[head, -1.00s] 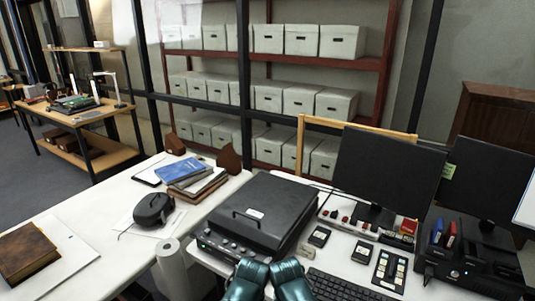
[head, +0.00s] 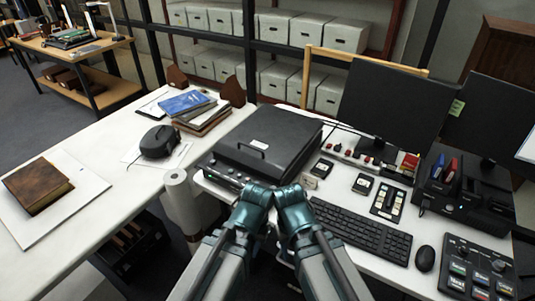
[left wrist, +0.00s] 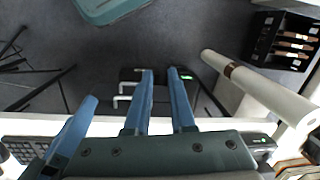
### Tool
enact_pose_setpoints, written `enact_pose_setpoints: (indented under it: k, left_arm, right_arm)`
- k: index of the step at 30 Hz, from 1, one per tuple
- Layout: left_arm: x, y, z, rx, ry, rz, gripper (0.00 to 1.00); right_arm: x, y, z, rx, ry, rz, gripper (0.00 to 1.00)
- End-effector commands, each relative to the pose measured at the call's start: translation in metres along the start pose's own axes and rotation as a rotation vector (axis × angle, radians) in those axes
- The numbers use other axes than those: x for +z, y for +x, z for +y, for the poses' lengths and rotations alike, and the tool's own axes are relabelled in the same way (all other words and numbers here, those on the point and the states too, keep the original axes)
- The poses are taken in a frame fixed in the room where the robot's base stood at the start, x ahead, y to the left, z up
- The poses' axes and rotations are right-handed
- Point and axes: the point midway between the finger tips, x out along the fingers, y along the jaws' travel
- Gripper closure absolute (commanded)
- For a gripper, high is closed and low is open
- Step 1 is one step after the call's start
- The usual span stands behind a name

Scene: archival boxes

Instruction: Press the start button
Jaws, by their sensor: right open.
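The black flatbed scanner (head: 262,140) sits closed on the white desk, with a front panel (head: 228,180) of knobs and a green light. A dark button box (head: 475,268) with several labelled keys lies at the lower right. I cannot tell which control is the start button. My right gripper (head: 291,194) is open in front of the scanner's right front corner, apart from the button box. My left gripper (head: 257,194) is close beside it; its fingers show spread and empty in the left wrist view (left wrist: 160,85).
A keyboard (head: 360,231) and mouse (head: 425,258) lie right of my grippers. A white roll (head: 180,192) stands at the desk edge. Monitors (head: 390,103) stand behind. A brown book (head: 37,186) lies on the left table, which has free surface.

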Motion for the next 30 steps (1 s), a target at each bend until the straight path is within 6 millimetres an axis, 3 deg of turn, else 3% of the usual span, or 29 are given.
enact_pose_setpoints:
  k: [1, 3, 30]
  left_arm:
    - [0.0, 0.0, 0.0, 0.0, 0.0, 0.0, 0.88]
    - [0.0, 0.0, 0.0, 0.0, 0.0, 0.0, 1.0]
    - [0.0, 0.0, 0.0, 0.0, 0.0, 0.0, 1.0]
  right_arm:
    - [0.0, 0.0, 0.0, 0.0, 0.0, 0.0, 0.54]
    - [0.0, 0.0, 0.0, 0.0, 0.0, 0.0, 0.54]
    - [0.0, 0.0, 0.0, 0.0, 0.0, 0.0, 0.54]
